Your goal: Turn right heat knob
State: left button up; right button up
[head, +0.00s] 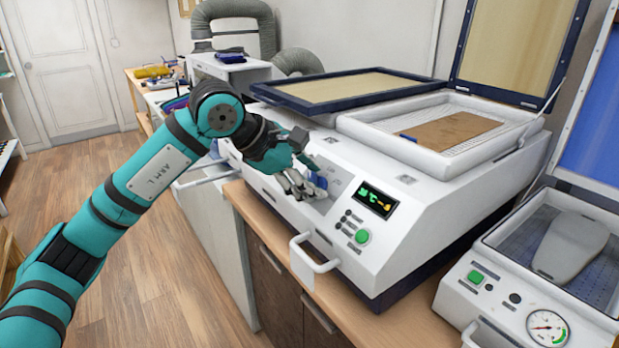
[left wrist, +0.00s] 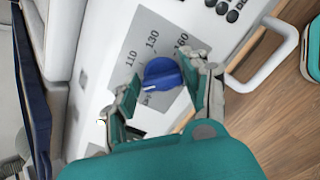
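The blue heat knob (head: 320,183) is on the sloped front panel of the white heating machine (head: 400,195), partly hidden by my left gripper. In the left wrist view the knob (left wrist: 162,73) sits on a grey dial plate marked 110, 130 and 160. My left gripper (head: 306,184) is at the panel with its fingers apart, one on each side of the knob. In the wrist view the gripper (left wrist: 160,72) shows a gap on the left of the knob; the right finger is very close, and I cannot tell if it touches. My right gripper is not in view.
A lit display (head: 376,200) and a green button (head: 362,236) are right of the knob. A white handle (head: 312,255) sticks out in front. A brown sheet (head: 450,129) lies in the machine's open right bay. A second machine (head: 520,300) with a gauge stands at right.

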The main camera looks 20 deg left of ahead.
pick_arm(q)
jog(key=o, duration=0.3)
jog(key=shift+o, duration=0.2)
jog(key=v, duration=1.2)
